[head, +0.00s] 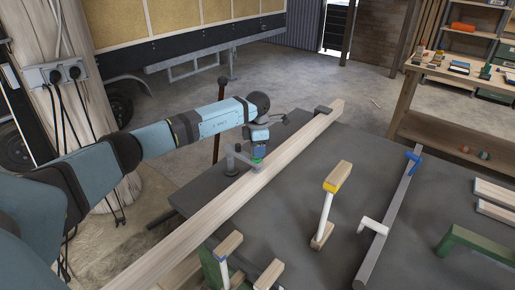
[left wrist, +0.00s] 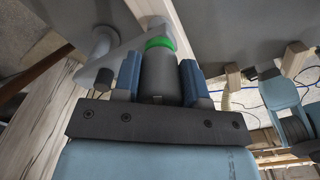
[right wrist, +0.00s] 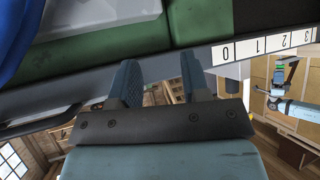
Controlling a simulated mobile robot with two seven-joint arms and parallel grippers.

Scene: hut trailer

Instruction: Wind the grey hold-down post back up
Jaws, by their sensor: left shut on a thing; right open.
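The grey hold-down (head: 231,160) stands on the dark bench at the left edge of a long wooden beam (head: 215,205). Its arm reaches toward the beam and carries a grey post with a green ring (head: 257,161). My left gripper (head: 258,148) points down from above and is shut on this grey post. In the left wrist view the post (left wrist: 159,78) sits between both blue fingers, with the green ring just beyond them.
A numbered scale (right wrist: 265,45) and green part (right wrist: 100,48) lie close to my right gripper.

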